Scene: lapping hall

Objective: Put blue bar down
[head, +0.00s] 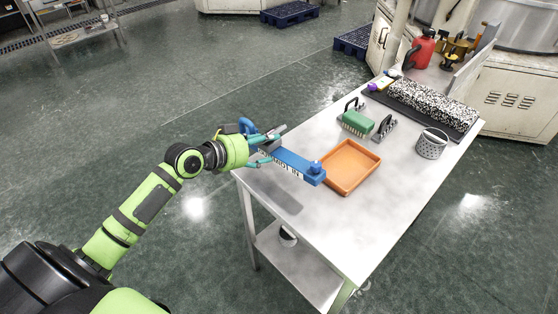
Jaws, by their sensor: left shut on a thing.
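A blue bar (296,165) with a knob at its right end and a blue loop at its left end is held over the left edge of the metal table (352,245). My left gripper (268,150) is shut on the bar near its left part. The bar appears to be above the tabletop, with a dark shadow below it on the table. Its right end is close to the orange tray (377,157); I cannot tell whether they touch. My right gripper is not in view.
A green-backed brush (357,122), a dark-handled block (385,128) and a perforated metal cup (432,144) stand behind the tray. A speckled block (432,104) lies on a dark mat at the back. The front of the tabletop is clear.

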